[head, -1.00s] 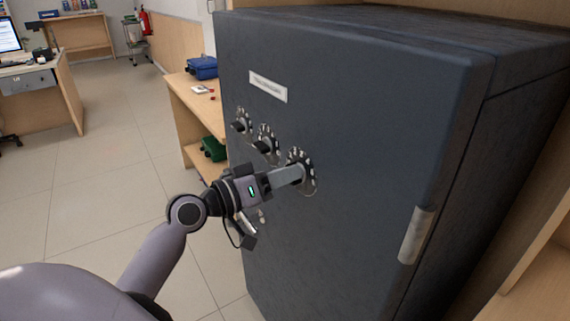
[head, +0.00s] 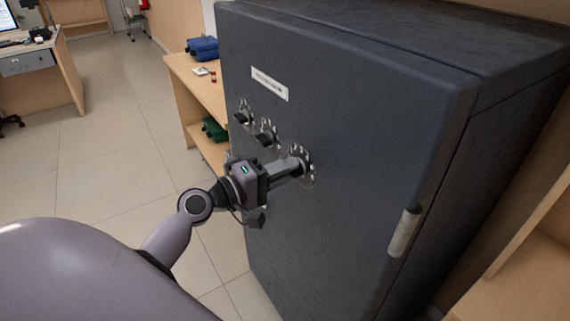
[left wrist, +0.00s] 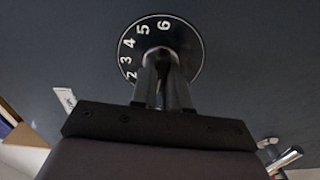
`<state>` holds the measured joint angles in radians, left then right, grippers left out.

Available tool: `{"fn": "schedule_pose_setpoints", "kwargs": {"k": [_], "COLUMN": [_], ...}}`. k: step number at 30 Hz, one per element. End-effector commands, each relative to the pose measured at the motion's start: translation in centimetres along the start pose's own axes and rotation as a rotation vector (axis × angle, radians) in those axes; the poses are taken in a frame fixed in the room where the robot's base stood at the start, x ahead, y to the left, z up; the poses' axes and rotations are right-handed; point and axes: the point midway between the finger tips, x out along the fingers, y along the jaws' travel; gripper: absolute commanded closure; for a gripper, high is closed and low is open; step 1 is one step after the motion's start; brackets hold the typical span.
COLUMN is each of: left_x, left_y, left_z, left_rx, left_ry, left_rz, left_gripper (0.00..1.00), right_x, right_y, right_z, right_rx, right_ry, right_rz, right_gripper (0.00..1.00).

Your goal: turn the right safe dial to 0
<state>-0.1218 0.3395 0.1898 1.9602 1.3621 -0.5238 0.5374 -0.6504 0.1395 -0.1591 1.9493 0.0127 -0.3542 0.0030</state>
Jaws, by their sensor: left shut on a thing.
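The right safe dial (head: 307,167) is the rightmost of three round dials on the dark safe door (head: 370,130). My left gripper (head: 292,166) is shut on its knob, with the fingers pointing into the door. In the left wrist view the dial (left wrist: 192,45) is a black disc with white numbers; 2, 3, 4, 5 and 6 show, with 6 near the top. The gripper's fingers (left wrist: 162,75) cover the lower part of the disc, so the other numbers are hidden. My right gripper is not in view.
The middle dial (head: 266,134) and left dial (head: 243,115) sit up and left of the held one. A metal handle (head: 404,232) stands out at the door's right side. A wooden shelf (head: 195,85) with a blue case (head: 202,48) is beside the safe.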

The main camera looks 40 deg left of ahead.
Motion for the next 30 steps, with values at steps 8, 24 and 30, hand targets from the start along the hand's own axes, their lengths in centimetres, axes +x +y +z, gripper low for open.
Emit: {"fn": "schedule_pose_setpoints", "kwargs": {"k": [8, 24, 30], "left_x": [-0.01, 0.0, 0.0], "left_y": [-0.21, -0.27, -0.2], "left_z": [0.2, 0.22, 0.15], "left_rx": [-0.106, -0.135, -0.132], "left_ry": [-0.005, -0.005, -0.003], "left_rz": [-0.005, -0.004, -0.003], "left_gripper": [1.0, 1.0, 0.6], "right_x": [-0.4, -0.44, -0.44], "right_y": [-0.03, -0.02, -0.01], "right_z": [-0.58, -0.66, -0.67], "right_rx": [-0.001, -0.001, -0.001], "right_ry": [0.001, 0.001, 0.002], "right_rz": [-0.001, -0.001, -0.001], "right_gripper": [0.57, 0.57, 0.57]}}
